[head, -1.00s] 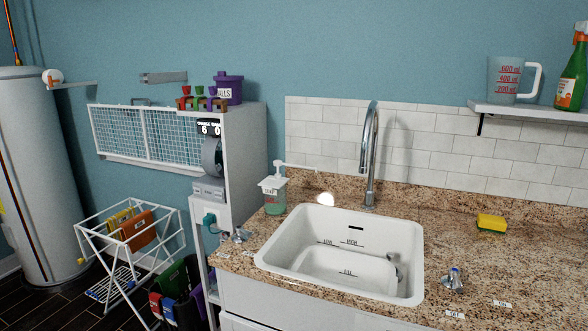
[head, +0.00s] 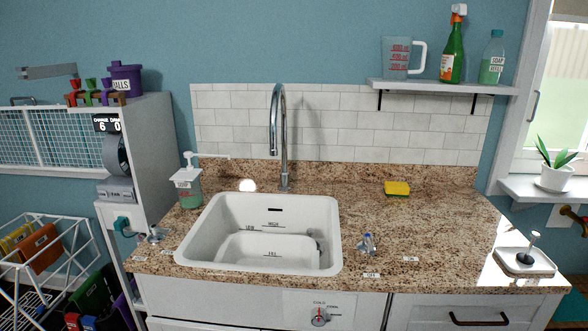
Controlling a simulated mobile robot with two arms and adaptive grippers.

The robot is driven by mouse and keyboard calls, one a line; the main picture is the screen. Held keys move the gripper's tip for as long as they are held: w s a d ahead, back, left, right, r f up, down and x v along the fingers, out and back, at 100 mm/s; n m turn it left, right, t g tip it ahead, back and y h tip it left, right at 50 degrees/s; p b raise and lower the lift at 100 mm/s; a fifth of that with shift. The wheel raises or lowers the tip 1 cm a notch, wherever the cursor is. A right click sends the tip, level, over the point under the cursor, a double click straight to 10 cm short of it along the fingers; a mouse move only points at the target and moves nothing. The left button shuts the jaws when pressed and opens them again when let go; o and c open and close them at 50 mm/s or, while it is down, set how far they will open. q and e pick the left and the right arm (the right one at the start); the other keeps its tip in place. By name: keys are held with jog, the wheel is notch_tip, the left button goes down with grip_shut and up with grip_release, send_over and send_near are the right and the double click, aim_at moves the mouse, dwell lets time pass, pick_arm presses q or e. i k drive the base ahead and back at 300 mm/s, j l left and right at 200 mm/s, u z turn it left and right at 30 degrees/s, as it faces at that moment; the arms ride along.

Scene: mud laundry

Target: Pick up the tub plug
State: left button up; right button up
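A small upright object with a grey knob and a dark base (head: 534,238) stands in a shallow white tray (head: 505,267) at the right end of the granite counter. It may be the tub plug, but it is too small to be sure. The white sink (head: 215,232) is set into the counter left of centre. A small metallic fitting (head: 318,240) shows at its right inner wall; I cannot tell what it is. Neither of my grippers is in view.
A chrome tap (head: 283,150) rises behind the sink. A soap dispenser (head: 187,185) stands at its left and a yellow-green sponge (head: 397,188) at the back. The counter (head: 440,222) is largely clear between the sponge and the tray.

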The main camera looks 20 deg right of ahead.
aim_at(524, 258)
jog(key=z, duration=1.95)
jog(key=i+l+z, duration=0.2)
jog(key=i+l, duration=0.15)
jog(key=i, duration=0.3)
